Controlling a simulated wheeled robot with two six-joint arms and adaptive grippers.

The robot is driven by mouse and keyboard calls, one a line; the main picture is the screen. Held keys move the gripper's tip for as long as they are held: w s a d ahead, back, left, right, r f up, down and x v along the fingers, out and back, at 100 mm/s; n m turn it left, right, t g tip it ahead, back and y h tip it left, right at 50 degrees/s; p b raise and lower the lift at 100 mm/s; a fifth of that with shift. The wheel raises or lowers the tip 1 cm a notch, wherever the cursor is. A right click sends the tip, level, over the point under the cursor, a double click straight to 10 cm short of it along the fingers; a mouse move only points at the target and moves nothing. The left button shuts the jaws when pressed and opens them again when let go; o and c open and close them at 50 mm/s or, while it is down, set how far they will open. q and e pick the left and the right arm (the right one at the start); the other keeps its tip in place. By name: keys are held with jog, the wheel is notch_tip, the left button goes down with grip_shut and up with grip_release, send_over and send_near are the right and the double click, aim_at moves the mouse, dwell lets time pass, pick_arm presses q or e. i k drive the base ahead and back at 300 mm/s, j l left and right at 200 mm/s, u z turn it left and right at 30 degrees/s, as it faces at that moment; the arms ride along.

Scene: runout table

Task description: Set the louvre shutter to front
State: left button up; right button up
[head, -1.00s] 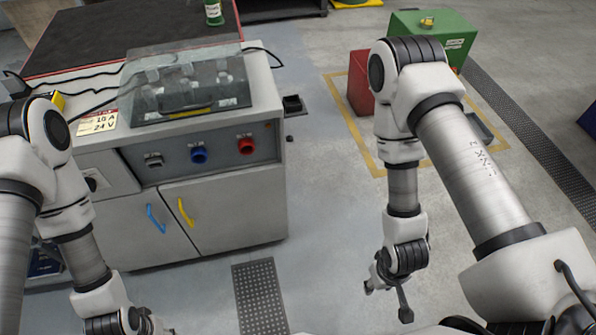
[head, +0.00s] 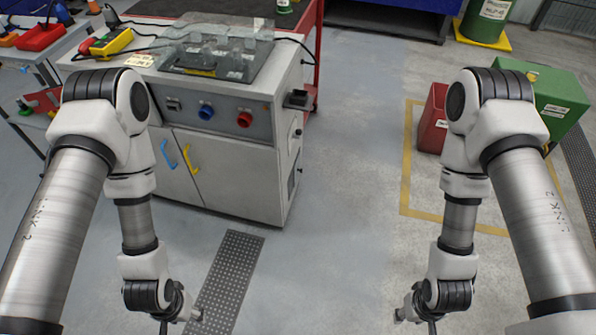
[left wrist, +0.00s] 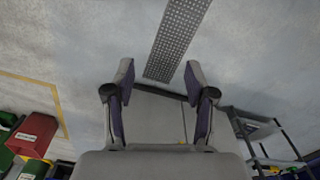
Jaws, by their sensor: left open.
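I cannot make out a louvre shutter in either view. A grey-white machine cabinet (head: 225,179) stands ahead on the left in the head view, with its right side face (head: 289,160) showing at a steep angle. Small dark fittings on that face are too small to tell. My left gripper (head: 190,312) hangs low over the floor, clear of the cabinet. In the left wrist view its two fingers (left wrist: 158,75) are apart with nothing between them. My right gripper (head: 406,313) hangs low on the right, small and partly hidden by its wrist; its jaws cannot be read.
A floor grating (head: 228,275) runs in front of the cabinet. A red box (head: 433,118) and a green box (head: 555,100) stand at the right. A tool table (head: 38,58) is at the far left. The floor between cabinet and red box is clear.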

aim_at(297, 169)
jog(key=i+l+u, duration=0.2)
jog(key=i, duration=0.3)
jog(key=i+l+u, duration=0.2)
jog(key=i, duration=0.25)
jog(key=i+l+u, duration=0.25)
jog(key=i, duration=0.2)
